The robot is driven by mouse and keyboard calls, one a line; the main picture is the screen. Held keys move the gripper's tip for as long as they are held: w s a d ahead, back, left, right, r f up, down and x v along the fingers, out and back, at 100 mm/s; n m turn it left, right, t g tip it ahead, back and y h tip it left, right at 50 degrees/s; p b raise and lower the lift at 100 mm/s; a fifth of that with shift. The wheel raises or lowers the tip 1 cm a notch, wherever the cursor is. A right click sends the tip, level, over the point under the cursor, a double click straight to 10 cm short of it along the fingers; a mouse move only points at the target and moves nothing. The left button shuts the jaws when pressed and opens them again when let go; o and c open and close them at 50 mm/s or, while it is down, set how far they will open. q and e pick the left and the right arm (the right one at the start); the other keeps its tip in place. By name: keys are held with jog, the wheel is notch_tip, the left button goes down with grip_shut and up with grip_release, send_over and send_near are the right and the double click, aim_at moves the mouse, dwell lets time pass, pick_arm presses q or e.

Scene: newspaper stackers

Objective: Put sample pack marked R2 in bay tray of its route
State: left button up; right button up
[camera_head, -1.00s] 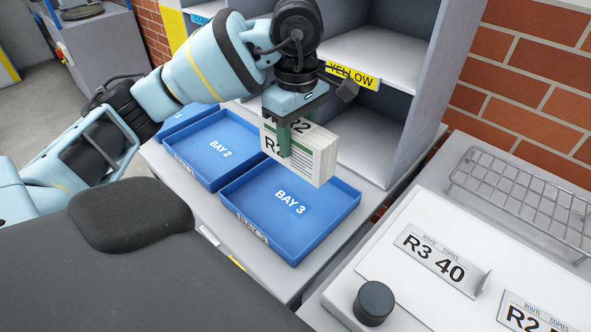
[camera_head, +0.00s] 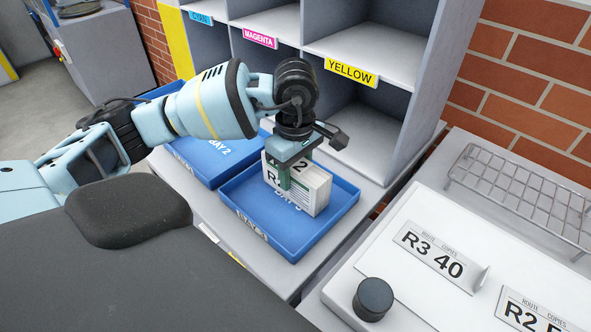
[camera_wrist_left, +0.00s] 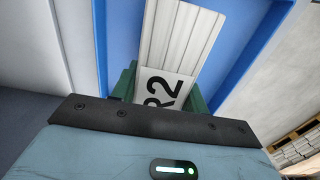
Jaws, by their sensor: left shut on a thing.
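The white sample pack marked R2 (camera_head: 308,188) stands upright in the blue Bay 3 tray (camera_head: 341,217), or just above its floor; I cannot tell if it touches. My left gripper (camera_head: 289,172) is shut on the pack from above, with green fingers on its sides. The left wrist view shows the R2 label (camera_wrist_left: 167,88) between the green fingers, with blue tray beyond. The pack covers part of the Bay 3 lettering. The blue Bay 2 tray (camera_head: 204,172) lies to the left, partly behind my arm. My right gripper does not show.
Grey shelf compartments marked cyan, magenta and yellow (camera_head: 351,73) stand behind the trays. A brick wall is behind.

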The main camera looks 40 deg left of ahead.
pick_arm(q)
jog(key=shift+f, duration=0.25)
jog(key=o, duration=1.3)
notch_tip(320, 180, up, 12)
jog(key=shift+r+p, duration=0.2)
jog(key=shift+p, duration=0.1)
